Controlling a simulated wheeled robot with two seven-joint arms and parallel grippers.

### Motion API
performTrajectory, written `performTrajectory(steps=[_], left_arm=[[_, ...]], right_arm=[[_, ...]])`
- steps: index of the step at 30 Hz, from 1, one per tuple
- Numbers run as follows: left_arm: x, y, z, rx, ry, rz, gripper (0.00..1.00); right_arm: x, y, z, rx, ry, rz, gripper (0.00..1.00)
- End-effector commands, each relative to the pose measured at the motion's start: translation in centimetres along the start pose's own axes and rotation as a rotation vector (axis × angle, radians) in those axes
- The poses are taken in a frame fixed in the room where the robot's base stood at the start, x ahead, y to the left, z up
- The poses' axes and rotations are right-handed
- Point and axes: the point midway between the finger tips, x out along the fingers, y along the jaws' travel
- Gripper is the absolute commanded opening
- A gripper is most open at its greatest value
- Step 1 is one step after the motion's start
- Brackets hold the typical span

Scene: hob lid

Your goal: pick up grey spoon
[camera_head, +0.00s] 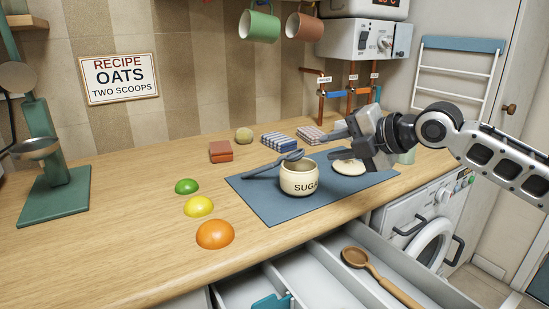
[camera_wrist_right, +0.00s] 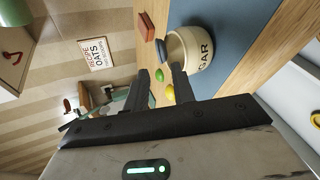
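The grey spoon (camera_head: 266,168) is blue-grey and lies across the far left side of the sugar pot (camera_head: 300,183). Its handle points left over the blue mat and its bowl is by the pot's rim; I cannot tell whether it touches the pot. A dark grey-blue piece at the pot's mouth in the right wrist view (camera_wrist_right: 178,46) looks like its bowl. My right gripper (camera_head: 335,145) is above the mat, right of the spoon and pot, fingers pointing left. Its fingers are apart and empty, also in the wrist view (camera_wrist_right: 157,88). My left gripper is out of view.
The blue mat (camera_head: 262,203) also bears a pale round item (camera_head: 348,168). Several folded cloths (camera_head: 279,141), a red-brown block (camera_head: 221,151) and fruit (camera_head: 215,234) lie around it. An open drawer with a wooden spoon (camera_head: 368,270) is in front. Mugs (camera_head: 259,27) hang above.

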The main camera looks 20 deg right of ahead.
Motion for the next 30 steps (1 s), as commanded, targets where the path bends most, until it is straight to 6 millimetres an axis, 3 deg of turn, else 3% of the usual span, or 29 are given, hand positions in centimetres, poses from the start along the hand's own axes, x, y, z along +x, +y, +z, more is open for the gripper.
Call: performTrajectory(steps=[6,13,21,30], left_arm=[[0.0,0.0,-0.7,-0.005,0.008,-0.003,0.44],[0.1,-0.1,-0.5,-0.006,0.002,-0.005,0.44],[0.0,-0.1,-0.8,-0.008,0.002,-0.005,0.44],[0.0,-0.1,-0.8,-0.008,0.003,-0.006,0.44]], right_arm=[[3.5,0.1,-0.1,0.002,0.002,0.002,0.25],[5.2,-0.1,-0.2,0.000,0.002,-0.001,0.25],[9.0,-0.3,-0.7,0.000,0.001,0.001,0.25],[9.6,-0.4,-0.7,-0.002,0.000,-0.002,0.25]])
